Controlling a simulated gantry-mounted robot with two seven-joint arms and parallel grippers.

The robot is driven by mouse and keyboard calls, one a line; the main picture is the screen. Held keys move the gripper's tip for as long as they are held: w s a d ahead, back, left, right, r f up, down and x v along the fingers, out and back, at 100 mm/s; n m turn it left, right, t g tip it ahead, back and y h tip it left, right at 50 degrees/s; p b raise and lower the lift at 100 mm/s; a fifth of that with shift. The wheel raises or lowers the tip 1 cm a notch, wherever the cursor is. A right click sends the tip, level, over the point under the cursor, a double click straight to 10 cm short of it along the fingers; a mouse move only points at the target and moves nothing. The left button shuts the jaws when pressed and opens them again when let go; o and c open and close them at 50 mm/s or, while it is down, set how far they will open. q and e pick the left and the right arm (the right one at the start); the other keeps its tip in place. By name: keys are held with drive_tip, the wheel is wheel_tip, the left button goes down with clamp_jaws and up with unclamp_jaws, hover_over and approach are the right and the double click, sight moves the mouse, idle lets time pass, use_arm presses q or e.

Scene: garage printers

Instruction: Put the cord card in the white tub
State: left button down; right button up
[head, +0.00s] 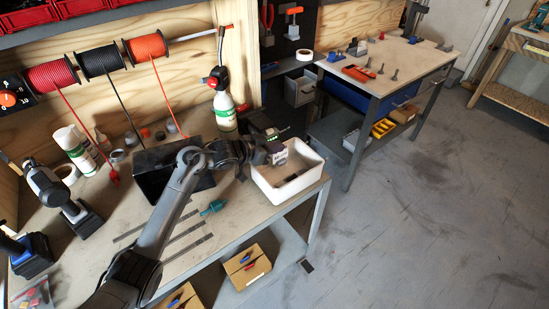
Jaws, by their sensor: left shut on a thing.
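The white tub (306,182) stands at the right end of the near workbench, open at the top. A dark, thin item shows inside it. My left arm reaches across the bench from the lower left. Its gripper (277,153) is at the tub's back left, over or beside the rim; the exact height is hard to judge. It is shut on a small pale and dark piece, apparently the cord card (279,158), mostly hidden by the fingers. My right gripper is not in view.
On the bench (235,217) are a black box (150,178) behind my arm, a teal-handled tool (213,207) and dark metal strips left of the tub. A spray bottle (224,112) stands behind. Spools hang above. A second table (420,58) stands farther back.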

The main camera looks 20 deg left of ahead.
sight(280, 154)
use_arm(q)
drive_tip(key=shift+a+f+b, duration=0.15)
drive_tip(key=shift+f+b, duration=0.5)
drive_tip(key=shift+f, duration=1.45)
drive_tip(key=shift+w+f, duration=0.1)
drive_tip(key=shift+f, duration=0.05)
drive_tip(key=c, duration=1.3)
unclamp_jaws()
drive_tip(key=shift+o, duration=0.2)
